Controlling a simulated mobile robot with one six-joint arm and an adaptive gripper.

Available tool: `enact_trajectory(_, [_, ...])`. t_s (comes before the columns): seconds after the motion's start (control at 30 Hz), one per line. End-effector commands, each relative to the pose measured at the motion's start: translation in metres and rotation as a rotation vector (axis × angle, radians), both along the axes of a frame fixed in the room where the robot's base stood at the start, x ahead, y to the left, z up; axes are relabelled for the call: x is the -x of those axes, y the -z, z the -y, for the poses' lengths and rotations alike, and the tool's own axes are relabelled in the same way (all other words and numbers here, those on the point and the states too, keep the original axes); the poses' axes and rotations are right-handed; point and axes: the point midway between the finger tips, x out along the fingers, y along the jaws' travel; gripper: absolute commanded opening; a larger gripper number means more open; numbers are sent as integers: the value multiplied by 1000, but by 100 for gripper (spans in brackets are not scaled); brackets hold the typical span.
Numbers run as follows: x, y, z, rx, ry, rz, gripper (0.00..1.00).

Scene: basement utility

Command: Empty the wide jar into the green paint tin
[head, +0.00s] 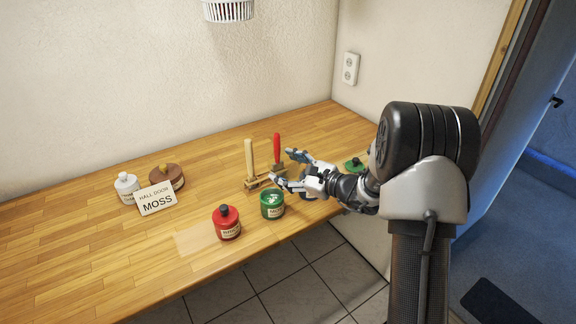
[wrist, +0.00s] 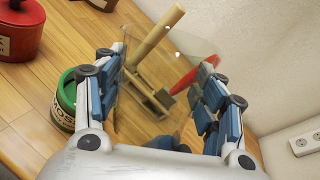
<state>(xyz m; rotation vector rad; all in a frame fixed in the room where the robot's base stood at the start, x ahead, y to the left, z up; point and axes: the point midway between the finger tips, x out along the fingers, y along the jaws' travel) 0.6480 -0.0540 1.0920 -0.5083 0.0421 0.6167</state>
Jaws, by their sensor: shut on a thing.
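The green paint tin (head: 272,209) stands upright near the table's front edge, with its top apparently open. In the wrist view the tin (wrist: 62,108) is at the left, beside the left finger. My gripper (head: 283,168) is just behind and above the tin in the head view. In the wrist view my gripper (wrist: 162,88) has its fingers spread around a clear, see-through glass shape, the wide jar (wrist: 190,45). Its outline is faint and its contents are hard to make out. In the head view I cannot make the jar out clearly.
A red tin (head: 227,226) stands left of the green one. A rack with a wooden handle (head: 249,158) and a red handle (head: 277,147) is behind. A MOSS card (head: 157,199), white tin (head: 127,188) and brown tin (head: 174,176) are left. A green lid (head: 353,163) lies by my arm.

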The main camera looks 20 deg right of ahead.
Motion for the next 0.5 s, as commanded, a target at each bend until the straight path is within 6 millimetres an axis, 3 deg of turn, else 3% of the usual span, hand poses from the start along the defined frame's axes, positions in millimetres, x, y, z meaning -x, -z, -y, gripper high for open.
enact_trajectory(0.33, [-1,4,0,9,-1,8,14])
enact_trajectory(0.5, [0,1,-3,-109,1,-25,14])
